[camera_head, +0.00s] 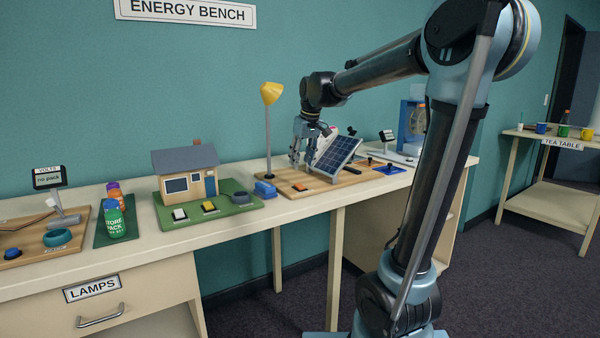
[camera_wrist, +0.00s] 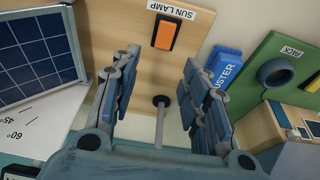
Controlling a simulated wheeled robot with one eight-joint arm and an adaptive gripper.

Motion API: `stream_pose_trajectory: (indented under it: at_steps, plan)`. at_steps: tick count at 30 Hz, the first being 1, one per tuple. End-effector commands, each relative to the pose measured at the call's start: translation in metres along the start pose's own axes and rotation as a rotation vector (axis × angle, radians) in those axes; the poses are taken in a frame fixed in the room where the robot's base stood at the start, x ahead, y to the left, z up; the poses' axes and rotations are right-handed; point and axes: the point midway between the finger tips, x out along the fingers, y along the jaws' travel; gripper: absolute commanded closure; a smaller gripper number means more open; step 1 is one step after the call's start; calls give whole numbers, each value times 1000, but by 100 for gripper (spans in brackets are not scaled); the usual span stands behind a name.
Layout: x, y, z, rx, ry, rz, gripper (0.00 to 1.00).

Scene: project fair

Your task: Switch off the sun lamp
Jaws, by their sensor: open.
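The sun lamp (camera_head: 270,94) has a yellow shade on a thin grey pole at the back of a wooden board on the bench. I cannot tell whether it is lit. Its orange rocker switch (camera_head: 300,187) is near the board's front edge. In the wrist view the switch (camera_wrist: 165,34) is beside the SUN LAMP label, beyond my fingertips. My gripper (camera_head: 305,148) is open and empty above the board, between the lamp pole and the solar panel. In the wrist view the lamp's pole (camera_wrist: 159,126) shows between the fingers of my gripper (camera_wrist: 163,72).
The tilted solar panel (camera_head: 337,155) stands close on the gripper's right. A blue duster (camera_head: 265,188) lies left of the switch. The model house (camera_head: 186,170) on its green base is farther left. The board's front around the switch is clear.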

Motion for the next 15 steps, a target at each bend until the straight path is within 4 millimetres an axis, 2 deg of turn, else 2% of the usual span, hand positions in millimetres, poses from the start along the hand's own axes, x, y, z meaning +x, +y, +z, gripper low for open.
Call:
stream_pose_trajectory:
  at_steps: [6, 15]
  plan:
    - [-25, 1, 0, 0, 0, 0, 58]
    - [-33, 1, 0, 0, 0, 0, 58]
